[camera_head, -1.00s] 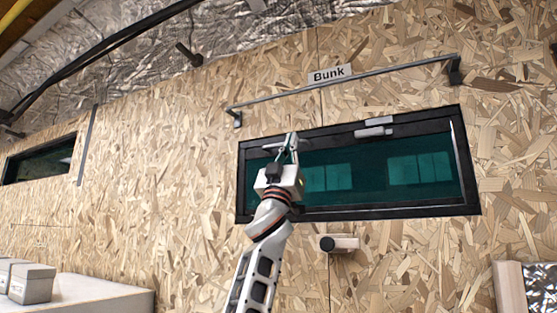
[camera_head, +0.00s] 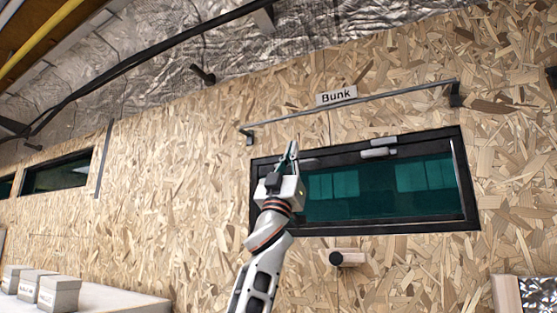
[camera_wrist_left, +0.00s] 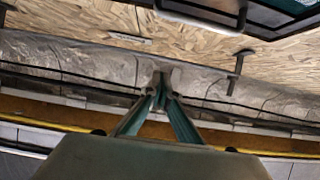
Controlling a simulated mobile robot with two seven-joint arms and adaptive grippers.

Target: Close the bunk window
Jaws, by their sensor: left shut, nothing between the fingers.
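The bunk window (camera_head: 425,176) is a wide dark-green pane in a black frame on the wall, below a "Bunk" sign (camera_head: 337,97). A light grey latch (camera_head: 378,148) sits at its top edge. I cannot tell from this angle whether the pane is fully shut. My left gripper (camera_head: 292,147) is shut and empty, pointing up in front of the frame's upper left part and hiding some of it. In the left wrist view the closed fingers (camera_wrist_left: 160,85) point away from the window (camera_wrist_left: 270,14), whose dark edge shows at top right. My right gripper is not in view.
A thin rail (camera_head: 350,107) on brackets runs above the window, close to the gripper. A dark round knob (camera_head: 336,258) sticks out below it. A second window (camera_head: 57,174) is at far left. Several grey boxes (camera_head: 58,294) stand on a white surface at lower left.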

